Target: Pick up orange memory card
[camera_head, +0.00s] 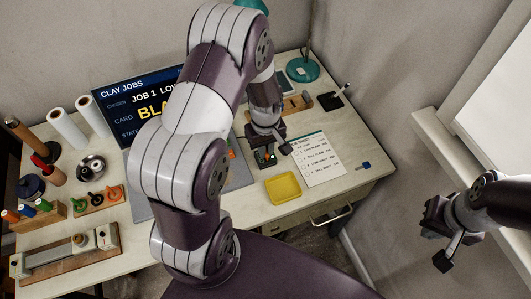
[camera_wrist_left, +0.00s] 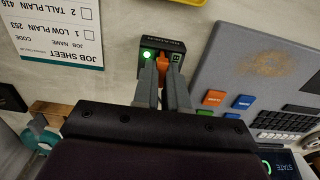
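The orange memory card (camera_wrist_left: 164,62) stands in a small black reader (camera_wrist_left: 146,46) with a lit green light, seen in the left wrist view. My left gripper (camera_wrist_left: 161,76) is at the reader, its two grey fingers close together with the card between their tips; they appear shut on it. In the head view the reader (camera_head: 264,158) is a small dark box under my left gripper (camera_head: 268,149), and the card is mostly hidden there. My right gripper (camera_head: 441,250) hangs empty at the right, away from the table; its finger gap is unclear.
Rolls, tools and a wooden rack (camera_head: 100,200) crowd the table's left.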

